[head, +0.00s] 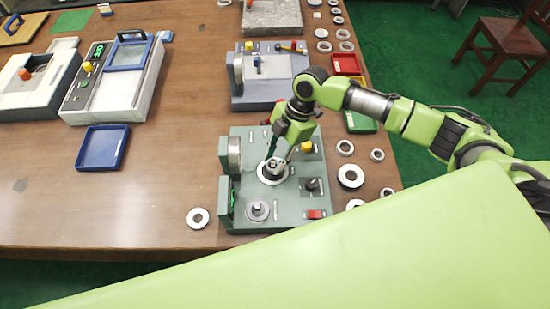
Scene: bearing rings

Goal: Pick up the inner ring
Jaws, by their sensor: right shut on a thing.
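My right gripper (277,160) reaches down over the grey-green machine (240,197) in the middle of the table. Its fingers are shut on a small metal ring, which I take to be the inner ring (271,167). The fingers partly hide it. It is at the centre of a larger pale ring with a dark middle (264,179) on the machine's top. I cannot tell whether the held ring is lifted clear of that larger ring. My left gripper is not in view.
Loose rings lie right of the machine, including a black-and-white one (351,185), and one ring (198,218) lies to its left. A metal post with a round base (258,210) stands on the machine. A blue tray (103,147) and a blue-grey machine (262,93) are farther away.

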